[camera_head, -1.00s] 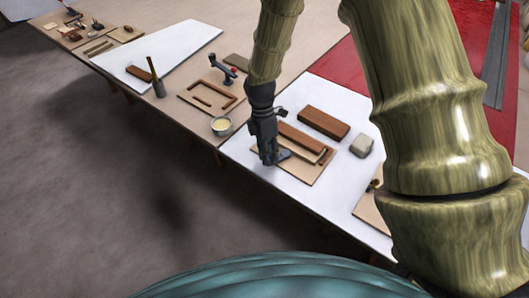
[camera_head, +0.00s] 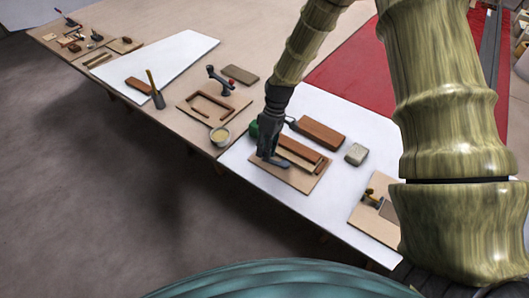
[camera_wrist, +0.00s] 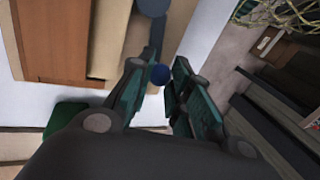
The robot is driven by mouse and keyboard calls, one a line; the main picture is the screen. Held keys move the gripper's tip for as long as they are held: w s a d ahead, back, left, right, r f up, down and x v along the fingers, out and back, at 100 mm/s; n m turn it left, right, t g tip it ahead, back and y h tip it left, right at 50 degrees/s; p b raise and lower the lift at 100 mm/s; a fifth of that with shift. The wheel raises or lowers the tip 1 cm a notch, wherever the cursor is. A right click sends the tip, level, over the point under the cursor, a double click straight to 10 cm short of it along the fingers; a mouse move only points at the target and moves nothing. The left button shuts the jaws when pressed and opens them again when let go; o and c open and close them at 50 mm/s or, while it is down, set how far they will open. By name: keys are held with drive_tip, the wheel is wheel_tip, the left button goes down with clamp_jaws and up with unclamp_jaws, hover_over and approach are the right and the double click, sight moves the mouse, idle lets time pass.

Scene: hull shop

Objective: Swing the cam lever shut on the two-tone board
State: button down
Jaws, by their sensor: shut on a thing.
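The two-tone board (camera_head: 315,183) lies on the white table top, a pale base carrying a red-brown strip and a cream strip. In the wrist view its brown part (camera_wrist: 55,40) and tan part (camera_wrist: 108,38) fill the upper left. A grey cam lever (camera_head: 275,163) lies at the board's left end; its grey arm (camera_wrist: 152,8) also shows at the top of the wrist view. My gripper (camera_wrist: 160,88) is shut on the lever's dark blue round knob (camera_wrist: 160,74), between green-padded fingers. In the head view my gripper (camera_head: 267,150) hides part of the lever.
A brown block (camera_head: 320,132) and a grey block (camera_head: 356,154) lie beyond the board. A green object (camera_head: 254,128) is close behind my gripper. The table's front edge is close.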

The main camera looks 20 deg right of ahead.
drive_tip(key=shift+w+d+r+m+t, duration=0.1)
drive_tip(key=shift+w+d+m+t, duration=0.2)
drive_tip(key=shift+m, duration=0.35)
drive_tip(key=shift+w+d+m+t, duration=0.1)
drive_tip(key=shift+w+d+m, duration=0.1)
drive_tip(key=shift+d+m, duration=0.35)
drive_tip(key=shift+a, duration=0.1)
drive_tip(key=c, duration=1.3)
unclamp_jaws()
drive_tip(key=v, duration=1.2)
drive_tip(key=shift+d, duration=0.25)
